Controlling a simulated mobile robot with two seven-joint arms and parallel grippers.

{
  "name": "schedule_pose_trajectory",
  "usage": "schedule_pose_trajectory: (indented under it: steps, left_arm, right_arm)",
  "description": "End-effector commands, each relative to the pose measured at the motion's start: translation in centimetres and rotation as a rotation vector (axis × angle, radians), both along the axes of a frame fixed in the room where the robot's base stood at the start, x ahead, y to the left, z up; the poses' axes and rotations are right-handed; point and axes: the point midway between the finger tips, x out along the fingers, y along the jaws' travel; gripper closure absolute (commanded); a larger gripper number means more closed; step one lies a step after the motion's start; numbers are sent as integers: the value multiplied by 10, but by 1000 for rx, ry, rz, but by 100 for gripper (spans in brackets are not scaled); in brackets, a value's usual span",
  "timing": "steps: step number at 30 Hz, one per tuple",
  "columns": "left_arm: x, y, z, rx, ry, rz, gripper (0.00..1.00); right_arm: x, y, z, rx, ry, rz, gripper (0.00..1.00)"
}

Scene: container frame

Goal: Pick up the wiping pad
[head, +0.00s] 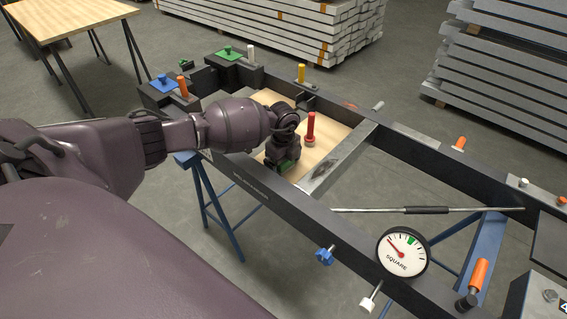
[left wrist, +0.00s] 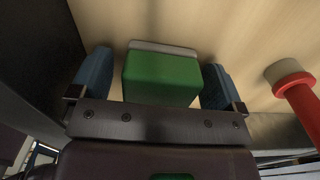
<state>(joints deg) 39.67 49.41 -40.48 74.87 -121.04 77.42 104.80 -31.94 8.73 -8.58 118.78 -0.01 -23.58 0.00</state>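The wiping pad (left wrist: 162,78) is a green block with a pale grey strip along its far edge, on the light wooden board (left wrist: 215,20). In the left wrist view it sits between the two blue-padded fingers of my left gripper (left wrist: 160,88). A narrow gap shows on the pad's left side; the right finger is very close to it, and I cannot tell if it touches. The gripper looks open around the pad. In the head view my left gripper (head: 284,172) points down at the board, with only a bit of green pad (head: 288,166) showing below it. My right gripper is not in view.
A red-handled peg (head: 310,129) stands on the board just right of the gripper. The dark frame (head: 270,190) walls in the board, with a metal crossbar (head: 345,160) to the right. A rod (head: 430,210) and a gauge (head: 403,253) are further right.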

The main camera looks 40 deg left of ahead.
Motion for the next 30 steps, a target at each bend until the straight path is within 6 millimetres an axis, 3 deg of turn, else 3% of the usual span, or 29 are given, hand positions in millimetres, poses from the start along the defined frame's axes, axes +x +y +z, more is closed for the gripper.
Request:
schedule_pose_trajectory:
  steps: [1, 10, 20, 26, 30]
  left_arm:
    - [0, 0, 0, 0, 0, 0, 13]
    - [0, 0, 0, 0, 0, 0, 58]
    - [1, 0, 7, 1, -2, -1, 58]
    - [2, 1, 40, 1, -7, -2, 58]
    - [2, 1, 76, 2, -8, -1, 58]
  right_arm:
    - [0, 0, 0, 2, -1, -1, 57]
    - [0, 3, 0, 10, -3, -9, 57]
    - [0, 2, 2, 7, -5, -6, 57]
    - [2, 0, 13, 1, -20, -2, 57]
    - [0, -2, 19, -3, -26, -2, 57]
